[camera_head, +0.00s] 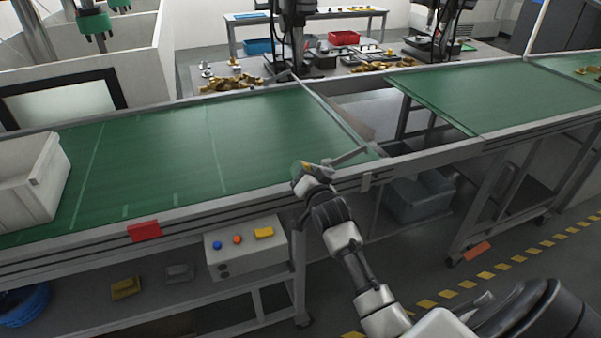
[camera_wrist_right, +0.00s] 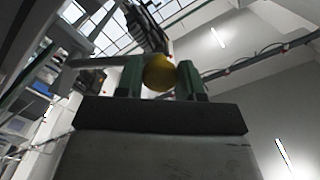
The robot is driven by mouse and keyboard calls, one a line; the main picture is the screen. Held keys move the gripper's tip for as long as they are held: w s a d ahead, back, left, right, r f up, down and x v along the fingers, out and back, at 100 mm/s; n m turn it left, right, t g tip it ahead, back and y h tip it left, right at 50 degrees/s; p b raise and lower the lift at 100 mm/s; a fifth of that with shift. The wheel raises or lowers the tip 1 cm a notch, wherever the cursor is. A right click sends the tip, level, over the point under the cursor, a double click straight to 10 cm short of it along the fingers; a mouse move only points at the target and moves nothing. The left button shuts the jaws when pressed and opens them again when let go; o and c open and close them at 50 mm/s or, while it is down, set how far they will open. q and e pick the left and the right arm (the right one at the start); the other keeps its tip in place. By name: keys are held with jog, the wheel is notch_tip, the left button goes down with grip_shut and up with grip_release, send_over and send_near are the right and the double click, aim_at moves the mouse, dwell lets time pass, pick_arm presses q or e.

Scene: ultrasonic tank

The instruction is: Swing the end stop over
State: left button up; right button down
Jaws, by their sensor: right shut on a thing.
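The end stop shows in the head view as a thin grey bar (camera_head: 327,105) running along the right end of the left green belt. A short grey lever (camera_head: 350,156) reaches left from the belt's near right corner to my right gripper (camera_head: 306,168). In the right wrist view, my right gripper (camera_wrist_right: 160,78) is shut on a round yellow knob (camera_wrist_right: 159,73) between its two green-grey fingers. In the head view the gripper mostly hides this knob. My left gripper is not in view.
A red block (camera_head: 144,231) sits on the near rail. A control box (camera_head: 246,247) hangs below it. A white crate (camera_head: 35,180) stands on the belt at left. A gap separates this belt from the right green belt (camera_head: 500,90). A grey bin (camera_head: 418,196) stands below.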

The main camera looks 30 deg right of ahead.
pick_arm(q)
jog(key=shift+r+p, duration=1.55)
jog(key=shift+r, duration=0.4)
pick_arm(e)
jog(key=shift+s+d+r+m, duration=0.2)
jog(key=shift+d+r+m, duration=0.65)
jog(key=shift+m, duration=0.3)
jog(key=shift+s+d+r+m, duration=0.15)
jog(key=shift+d+r+m, duration=0.45)
jog(key=shift+r+m, duration=0.45)
jog(key=shift+f, duration=0.1)
jog(key=c, duration=0.7)
grip_release()
pick_arm(q)
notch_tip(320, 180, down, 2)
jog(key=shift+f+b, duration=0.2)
jog(key=shift+b, duration=0.95)
pick_arm(e)
jog(key=v, duration=1)
jog(key=shift+s, duration=0.4)
